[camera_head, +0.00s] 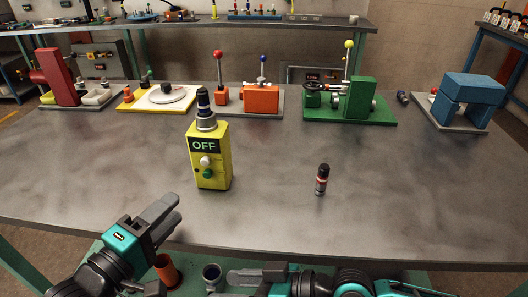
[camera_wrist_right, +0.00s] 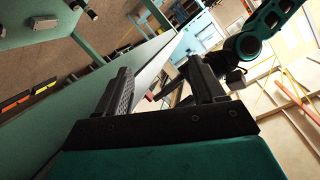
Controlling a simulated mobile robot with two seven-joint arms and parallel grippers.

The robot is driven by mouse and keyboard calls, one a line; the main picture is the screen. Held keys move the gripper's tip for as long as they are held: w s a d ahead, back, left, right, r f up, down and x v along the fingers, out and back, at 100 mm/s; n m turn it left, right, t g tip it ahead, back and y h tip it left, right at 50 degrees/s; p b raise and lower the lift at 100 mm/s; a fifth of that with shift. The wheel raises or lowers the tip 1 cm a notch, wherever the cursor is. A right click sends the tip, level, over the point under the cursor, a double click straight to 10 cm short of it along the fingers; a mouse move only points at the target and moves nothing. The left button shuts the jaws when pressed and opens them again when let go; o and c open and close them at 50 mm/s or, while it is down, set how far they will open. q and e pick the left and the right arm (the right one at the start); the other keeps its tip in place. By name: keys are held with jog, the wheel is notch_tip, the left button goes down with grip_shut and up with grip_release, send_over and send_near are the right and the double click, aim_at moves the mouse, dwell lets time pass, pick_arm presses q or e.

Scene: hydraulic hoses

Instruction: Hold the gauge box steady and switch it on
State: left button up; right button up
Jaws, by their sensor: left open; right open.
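The gauge box (camera_head: 211,163) is yellow and stands upright on the grey table in the head view, left of the middle. Its front shows an OFF label, a white knob and a green button. A dark fitting with a ringed base sits on its top. My left gripper (camera_head: 168,214) is open and empty at the table's front edge, in front of and to the left of the box, not touching it. My right gripper (camera_head: 262,276) is low at the table's front edge; in the right wrist view its two fingers (camera_wrist_right: 163,88) stand apart with nothing between them.
A small dark cylinder with a red band (camera_head: 322,179) stands right of the box. Several fixtures line the table's back, among them an orange block (camera_head: 261,99), a green one (camera_head: 360,98) and a blue one (camera_head: 472,88). The table (camera_head: 420,190) is clear at right.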

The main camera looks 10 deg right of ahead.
aim_at(213, 116)
jog(key=w+d+r+t, duration=0.1)
jog(key=w+r, duration=0.2)
jog(key=w+d+r+n+t, duration=0.1)
jog(key=w+r, duration=0.3)
jog(key=w+d+r+n+t, duration=0.1)
jog(key=w+d+r, duration=0.1)
jog(key=w+r, duration=0.1)
jog(key=shift+w+r, duration=0.15)
jog(key=shift+r, duration=0.3)
jog(key=w+d+r+t, duration=0.3)
jog(key=w+d+r, duration=0.2)
jog(key=w+r, duration=0.3)
jog(key=shift+n, duration=0.4)
jog(key=x, duration=1.2)
jog(key=shift+s+a+r, duration=0.3)
jog(key=shift+s+a, duration=0.05)
jog(key=shift+a, duration=0.05)
jog(key=c, duration=1.2)
pick_arm(q)
grip_shut()
pick_arm(e)
grip_shut()
